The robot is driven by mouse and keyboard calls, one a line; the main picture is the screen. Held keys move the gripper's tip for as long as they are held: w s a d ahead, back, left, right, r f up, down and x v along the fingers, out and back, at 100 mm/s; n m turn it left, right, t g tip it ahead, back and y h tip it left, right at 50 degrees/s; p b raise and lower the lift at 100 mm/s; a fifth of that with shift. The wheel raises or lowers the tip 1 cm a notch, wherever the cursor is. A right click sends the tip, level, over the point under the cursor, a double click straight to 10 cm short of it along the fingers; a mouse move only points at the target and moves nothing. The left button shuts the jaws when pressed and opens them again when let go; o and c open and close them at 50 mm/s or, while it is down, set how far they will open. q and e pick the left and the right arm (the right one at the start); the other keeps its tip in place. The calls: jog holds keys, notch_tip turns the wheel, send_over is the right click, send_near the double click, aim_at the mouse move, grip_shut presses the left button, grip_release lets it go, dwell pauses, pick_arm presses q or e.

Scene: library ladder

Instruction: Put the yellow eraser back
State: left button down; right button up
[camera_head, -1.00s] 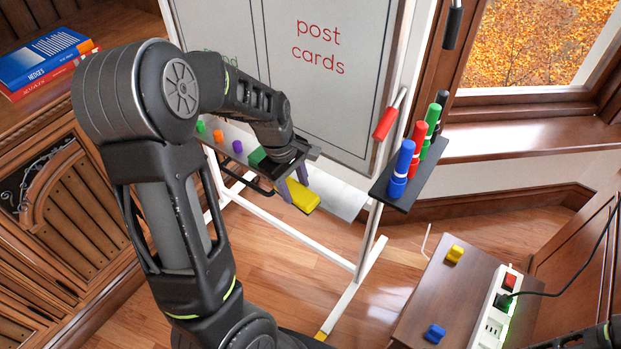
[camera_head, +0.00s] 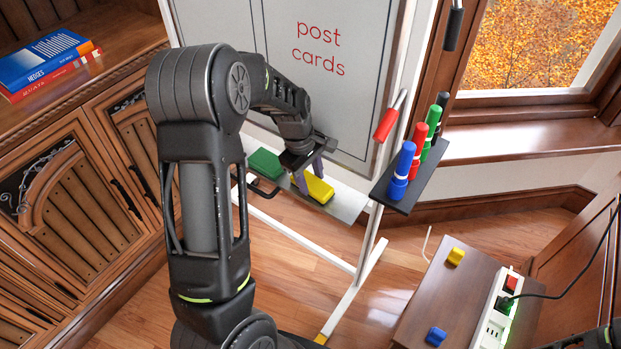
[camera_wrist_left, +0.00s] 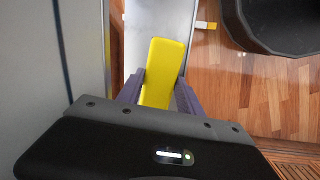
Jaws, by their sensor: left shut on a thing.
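The yellow eraser (camera_head: 317,188) is a flat, long block at the whiteboard's tray (camera_head: 347,206). My left gripper (camera_head: 315,190) is shut on it, with a purple finger on each side. In the left wrist view the eraser (camera_wrist_left: 162,72) lies between the two fingers (camera_wrist_left: 157,90) and shows over the grey tray (camera_wrist_left: 146,22). I cannot tell whether it touches the tray. A green eraser (camera_head: 265,163) lies on the tray just left of my gripper. My right gripper is not seen.
A black holder (camera_head: 407,194) with several coloured markers and a red-handled tool (camera_head: 386,123) are at the board's right side. A small table (camera_head: 446,285) with yellow and blue pieces and a power strip stands lower right. Books lie on the left cabinet.

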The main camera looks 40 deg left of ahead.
pick_arm(q)
jog(key=c, duration=0.8)
grip_release()
jog(key=shift+f, duration=0.1)
jog(key=shift+f+b, duration=0.4)
jog(key=shift+b, duration=0.15)
jog(key=r, duration=0.2)
jog(key=r+p, duration=0.1)
jog(key=r, duration=0.2)
jog(key=s+r+p, duration=0.1)
jog(key=r, duration=0.2)
jog(key=shift+a, duration=0.35)
